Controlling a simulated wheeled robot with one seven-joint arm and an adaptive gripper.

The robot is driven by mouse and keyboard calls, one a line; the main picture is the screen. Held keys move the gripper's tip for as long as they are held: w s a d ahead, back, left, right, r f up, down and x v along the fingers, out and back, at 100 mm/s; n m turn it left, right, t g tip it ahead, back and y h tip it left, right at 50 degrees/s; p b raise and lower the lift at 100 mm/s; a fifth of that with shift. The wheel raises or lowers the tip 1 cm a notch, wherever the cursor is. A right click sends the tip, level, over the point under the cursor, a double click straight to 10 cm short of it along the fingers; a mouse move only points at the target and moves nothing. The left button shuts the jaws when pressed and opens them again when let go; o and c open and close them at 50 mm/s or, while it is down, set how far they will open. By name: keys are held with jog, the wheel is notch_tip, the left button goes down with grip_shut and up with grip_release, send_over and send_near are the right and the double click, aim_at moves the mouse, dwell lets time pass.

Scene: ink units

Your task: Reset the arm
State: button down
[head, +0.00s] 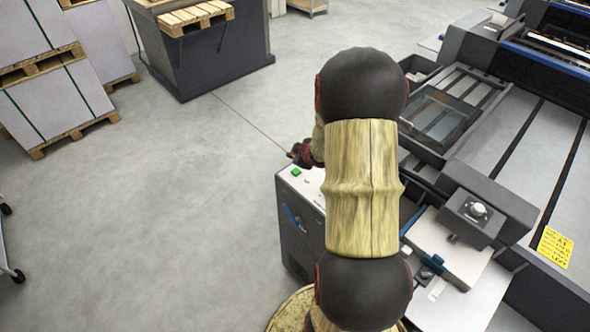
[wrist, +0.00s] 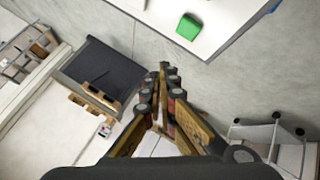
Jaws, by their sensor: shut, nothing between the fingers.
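My arm reaches out through the middle of the head view, with black joints and yellowish sleeves, and hides part of the machine behind it. My gripper (head: 293,154) shows small and partly hidden at the left of the arm, near the back corner of a white-topped dark cabinet (head: 297,235). In the wrist view my gripper (wrist: 163,70) has its fingertips together, with nothing between them.
A large printing machine (head: 520,140) with a yellow note (head: 555,247) fills the right. Wrapped stacks on pallets (head: 58,100) stand at the left. A dark unit (head: 205,55) with a wooden pallet on top is at the back. Grey floor (head: 180,190) is clear between them.

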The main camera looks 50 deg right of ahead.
dwell(0.3)
jog(key=s+f+g, duration=0.1)
jog(key=s, duration=0.1)
jog(key=s+f+m+g, duration=0.1)
jog(key=s, duration=0.1)
jog(key=s+f+m+g, duration=0.1)
jog(key=s, duration=0.1)
jog(key=shift+d+f, duration=0.3)
jog(key=shift+f, duration=0.1)
jog(key=s+m, duration=0.1)
jog(key=s, duration=0.1)
jog(key=s+m+g, duration=0.1)
jog(key=shift+s+a+g+h, duration=0.1)
jog(key=shift+s+g+h, duration=0.2)
jog(key=shift+s, duration=0.05)
jog(key=s+a+r+y+b, duration=0.1)
jog(key=s+a+r, duration=0.2)
jog(key=a+r, duration=0.5)
jog(key=s+a+r+t+y+b, duration=0.1)
jog(key=a+r, duration=0.7)
jog(key=a, duration=1)
jog(key=s+a+r+y+b, duration=0.2)
jog(key=s+a+r, duration=0.3)
jog(key=a, duration=0.9)
notch_tip(320, 180, up, 3)
jog(key=shift+r+t, duration=0.2)
jog(key=shift+t, duration=0.2)
